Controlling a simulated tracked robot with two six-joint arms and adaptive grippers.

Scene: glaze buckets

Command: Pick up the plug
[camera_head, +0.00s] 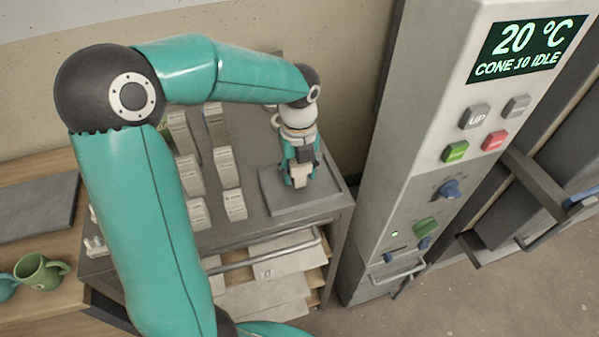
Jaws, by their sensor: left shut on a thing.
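My left arm reaches in from the left and bends down over the grey cart top. My left gripper (300,178) points down above a flat grey slab at the cart's right end. It is shut on a small cream piece, which I take to be the plug (301,172); the fingers hide part of it. I cannot tell whether the plug touches the slab. My right gripper is not in view.
The grey slab (270,190) lies on the cart (245,232). Rows of small pale labelled blocks (228,170) stand to its left. A tall control column (400,170) rises close on the right. Green mug (38,272) sits on the wooden bench at left.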

